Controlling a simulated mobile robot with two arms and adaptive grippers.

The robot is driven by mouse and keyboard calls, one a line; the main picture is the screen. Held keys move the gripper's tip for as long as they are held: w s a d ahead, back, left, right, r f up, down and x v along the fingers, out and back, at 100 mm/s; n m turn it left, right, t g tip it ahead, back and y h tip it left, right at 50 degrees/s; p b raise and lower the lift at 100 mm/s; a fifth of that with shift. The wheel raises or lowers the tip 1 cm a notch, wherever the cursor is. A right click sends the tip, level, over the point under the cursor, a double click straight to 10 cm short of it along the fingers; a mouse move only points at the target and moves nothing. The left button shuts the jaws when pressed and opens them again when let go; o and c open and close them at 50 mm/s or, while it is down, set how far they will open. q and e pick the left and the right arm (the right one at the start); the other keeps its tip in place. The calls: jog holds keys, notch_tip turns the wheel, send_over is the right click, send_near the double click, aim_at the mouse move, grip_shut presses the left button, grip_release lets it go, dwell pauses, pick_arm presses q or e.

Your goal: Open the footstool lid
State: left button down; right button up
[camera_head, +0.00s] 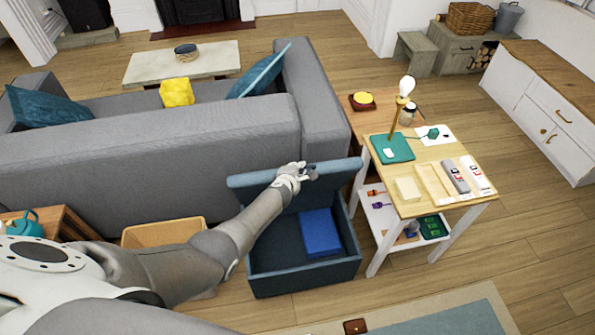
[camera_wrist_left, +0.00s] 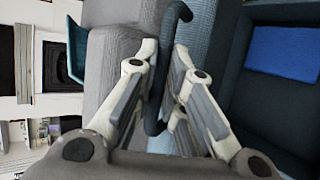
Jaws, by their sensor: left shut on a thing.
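The footstool (camera_head: 305,282) is a dark blue box behind the grey sofa. Its lid (camera_head: 338,174) stands raised along the sofa side, so the inside shows, with a bright blue item (camera_head: 320,232) in it. The blue item also shows in the left wrist view (camera_wrist_left: 283,53). My left gripper (camera_head: 308,172) is at the lid's upper edge. In the left wrist view its fingers (camera_wrist_left: 162,88) are closed around a dark blue curved strip, apparently the lid's pull (camera_wrist_left: 172,30). The arm hides part of the lid. My right gripper is not in view.
The grey sofa (camera_head: 150,150) stands close behind the lid. A side table (camera_head: 446,150) with a lamp, boxes and other items stands just right of the footstool. A tan box (camera_head: 160,233) is to the left. A rug (camera_head: 440,318) lies in front.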

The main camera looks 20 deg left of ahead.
pick_arm(q)
jog(key=shift+w+r, duration=0.15)
jog(key=shift+r, duration=0.05)
jog(key=c, duration=1.5)
grip_release()
jog(key=shift+c, duration=0.2)
jog(key=shift+o, duration=0.2)
jog(key=shift+s+a, duration=0.1)
jog(key=shift+s, duration=0.1)
jog(key=s+d+r, duration=0.1)
jog(key=s+d, duration=0.1)
jog(key=s, duration=1.2)
jog(key=shift+s+r, duration=0.15)
jog(key=shift+r, duration=0.1)
jog(key=shift+d, duration=0.1)
